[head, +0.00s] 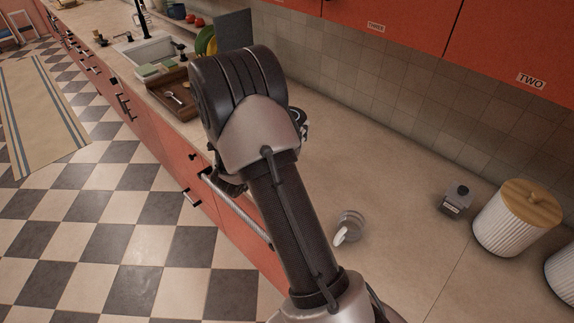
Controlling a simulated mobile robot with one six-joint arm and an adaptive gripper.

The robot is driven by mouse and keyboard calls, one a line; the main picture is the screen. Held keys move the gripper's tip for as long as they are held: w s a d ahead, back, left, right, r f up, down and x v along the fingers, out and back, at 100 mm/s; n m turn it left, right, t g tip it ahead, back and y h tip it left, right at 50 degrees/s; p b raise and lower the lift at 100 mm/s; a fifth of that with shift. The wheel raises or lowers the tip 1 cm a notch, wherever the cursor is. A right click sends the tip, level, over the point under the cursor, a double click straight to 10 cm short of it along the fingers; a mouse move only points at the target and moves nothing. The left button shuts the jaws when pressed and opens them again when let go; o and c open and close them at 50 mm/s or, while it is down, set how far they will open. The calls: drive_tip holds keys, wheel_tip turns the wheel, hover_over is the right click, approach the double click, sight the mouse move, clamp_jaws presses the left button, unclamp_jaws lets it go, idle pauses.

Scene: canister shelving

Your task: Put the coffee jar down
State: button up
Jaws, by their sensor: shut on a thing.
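My arm fills the middle of the head view and hides most of my gripper. Only dark parts of my gripper (230,184) show past the left side of the arm, over the front edge of the counter. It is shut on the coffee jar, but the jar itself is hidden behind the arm. The counter (400,215) runs beneath and to the right of the arm.
A small grey dark-topped container (456,200) and a ribbed white canister (512,222) with a wooden lid stand at the right. A wooden tray (174,98) lies near the sink (140,52). Bare counter lies between.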

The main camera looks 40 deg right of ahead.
wheel_tip(320, 180, down, 14)
drive_tip(key=b, duration=0.2)
drive_tip(key=shift+f, duration=0.15)
drive_tip(key=shift+b, duration=0.3)
drive_tip(key=shift+f, duration=0.2)
drive_tip(key=o, duration=1.7)
drive_tip(key=shift+o, duration=1.1)
